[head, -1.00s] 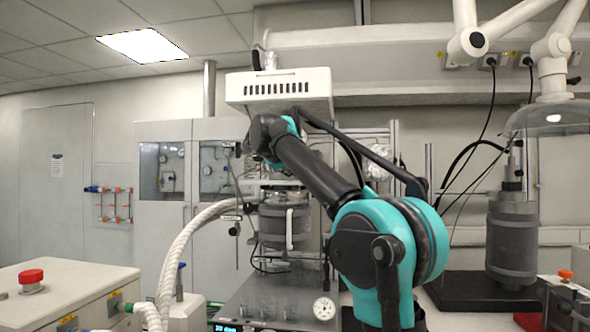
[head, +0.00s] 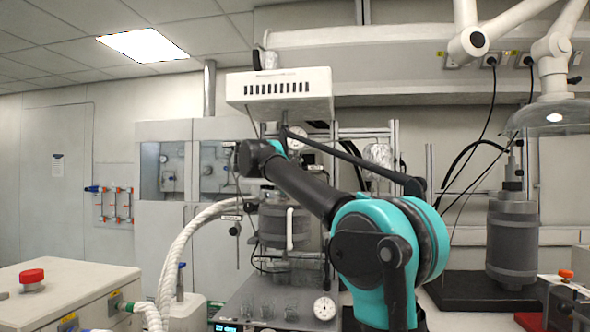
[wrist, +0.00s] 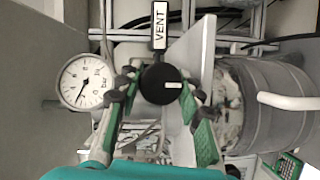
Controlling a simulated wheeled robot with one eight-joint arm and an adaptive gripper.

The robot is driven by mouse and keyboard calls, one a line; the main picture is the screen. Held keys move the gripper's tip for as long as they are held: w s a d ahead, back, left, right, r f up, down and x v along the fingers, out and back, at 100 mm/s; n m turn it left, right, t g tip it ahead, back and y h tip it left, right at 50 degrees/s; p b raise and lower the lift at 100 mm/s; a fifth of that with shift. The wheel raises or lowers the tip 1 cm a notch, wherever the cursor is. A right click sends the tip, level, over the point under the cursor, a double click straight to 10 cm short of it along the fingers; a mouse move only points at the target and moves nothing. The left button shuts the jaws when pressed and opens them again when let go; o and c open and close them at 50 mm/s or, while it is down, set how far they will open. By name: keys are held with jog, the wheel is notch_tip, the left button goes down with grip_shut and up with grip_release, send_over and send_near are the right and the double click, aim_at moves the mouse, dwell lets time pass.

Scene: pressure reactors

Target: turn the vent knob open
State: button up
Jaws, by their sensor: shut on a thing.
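The vent knob (wrist: 158,84) is a round black knob with a short white mark on its right side in the wrist view. A black tag reading VENT (wrist: 159,25) sits just above it, its letters turned sideways. My gripper (wrist: 160,91) is shut on the knob, with one dark-tipped green finger on each side. In the head view my wrist (head: 254,158) is at the reactor stand under the white box; the knob and my fingers cannot be made out there.
A round pressure gauge (wrist: 86,82) is close left of my fingers. A grey reactor vessel (wrist: 265,105) with a white handle is to the right, and it also shows in the head view (head: 283,226). A white hose (head: 180,255) runs left of the stand. Glass beakers (head: 268,310) stand below.

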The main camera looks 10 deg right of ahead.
dwell(0.3)
jog(key=o, duration=1.2)
jog(key=shift+v, duration=4)
jog(key=shift+f, duration=0.15)
